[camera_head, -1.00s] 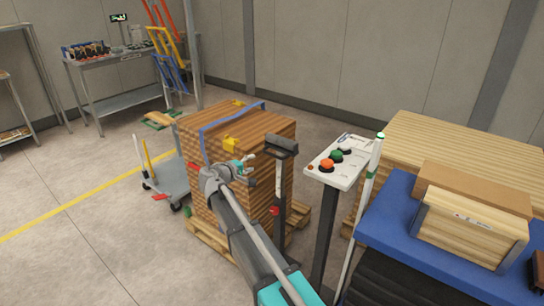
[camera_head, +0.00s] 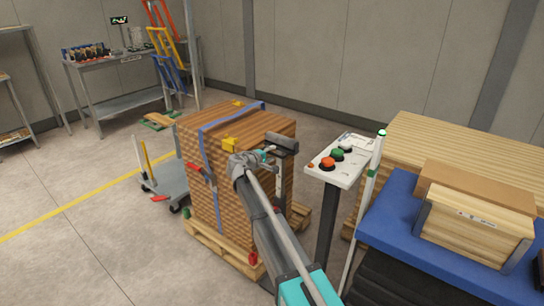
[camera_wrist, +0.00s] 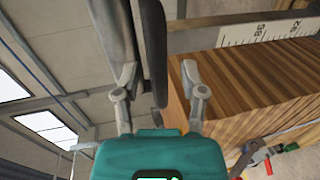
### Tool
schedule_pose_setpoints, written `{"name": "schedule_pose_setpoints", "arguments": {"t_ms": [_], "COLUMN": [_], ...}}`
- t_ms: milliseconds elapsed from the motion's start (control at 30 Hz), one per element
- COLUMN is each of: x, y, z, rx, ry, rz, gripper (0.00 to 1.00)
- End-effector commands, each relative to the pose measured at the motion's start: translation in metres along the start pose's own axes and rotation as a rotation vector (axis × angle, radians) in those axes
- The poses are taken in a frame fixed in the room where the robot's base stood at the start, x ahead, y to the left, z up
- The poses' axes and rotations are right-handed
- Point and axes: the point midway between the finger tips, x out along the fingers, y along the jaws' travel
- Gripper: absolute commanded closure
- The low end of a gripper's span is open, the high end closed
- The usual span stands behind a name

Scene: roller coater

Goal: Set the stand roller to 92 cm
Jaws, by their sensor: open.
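The stand roller's black roller (camera_head: 282,143) sits level on top of its slim post (camera_head: 279,184), in front of the plank stack. My gripper (camera_head: 268,155) is open, just below and left of the roller. In the wrist view, a dark cylinder that looks like the roller (camera_wrist: 153,50) runs between the spread fingers of my gripper (camera_wrist: 160,88). I cannot tell whether they touch it. A white scale strip (camera_wrist: 275,29) shows at the upper right, with 86 readable. My arm hides the lower post in the head view.
A strapped plank stack (camera_head: 230,150) stands on a pallet (camera_head: 215,248) behind my arm. A button panel (camera_head: 339,159) on a post is close on the right.

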Motion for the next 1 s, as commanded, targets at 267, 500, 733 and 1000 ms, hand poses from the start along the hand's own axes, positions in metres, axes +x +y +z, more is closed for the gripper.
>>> {"name": "schedule_pose_setpoints", "arguments": {"t_ms": [267,500,733,1000], "x": [0.0079,0.0077,0.0076,0.0077], "y": [0.0000,0.0000,0.0000,0.0000], "z": [-0.0003,-0.0001,-0.0001,-0.0001], "rx": [0.000,0.000,0.000,0.000], "ry": [0.001,0.001,0.001,0.001], "rz": [0.000,0.000,0.000,0.000], "gripper": [0.46,0.54,0.96,1.00]}}
